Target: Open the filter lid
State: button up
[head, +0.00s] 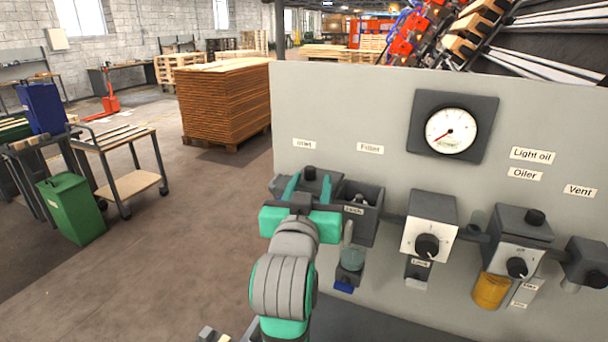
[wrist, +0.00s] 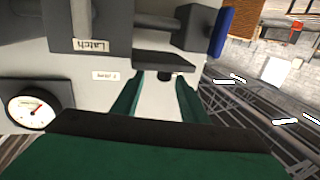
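The filter unit (head: 364,223) is a dark grey box under the "Filter" label (head: 370,148), with a greenish bowl below it. Its top looks open. The box with the "Latch" label also shows upside down in the wrist view (wrist: 92,18). A flat dark plate (wrist: 165,61) with a small dark knob stands just left of the box in the head view; I cannot tell whether it is the lid or the top of the start valve. My teal gripper (head: 308,188) is open, its fingertips apart on both sides of the knob. Contact is not clear.
The grey panel also holds a gauge (head: 451,130), a regulator (head: 428,226) and an oiler (head: 513,245) to the right. In the wrist view a blue handle (wrist: 222,32) is right of the plate. Open floor lies left, with a green bin (head: 71,208) and cart (head: 131,184).

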jog(key=v, duration=0.5)
jog(key=shift+w+a, duration=0.1)
notch_tip(320, 180, down, 17)
jog(key=a+n+y, duration=0.1)
jog(key=n, duration=0.1)
jog(key=s+a+f+g+y, duration=0.1)
jog(key=s+f, duration=0.4)
jog(key=f, duration=0.3)
jog(key=s+a+f+y, duration=0.1)
jog(key=s+f, duration=0.4)
jog(key=f, duration=0.3)
jog(key=s+f, duration=0.3)
jog(key=s, duration=0.7)
jog(key=s+f, duration=0.4)
jog(key=s, duration=0.6)
jog(key=s+f+g, duration=0.1)
jog(key=s+f, duration=0.2)
jog(key=s, duration=0.7)
jog(key=shift+a+f+y, duration=0.2)
jog(key=shift+y, duration=0.1)
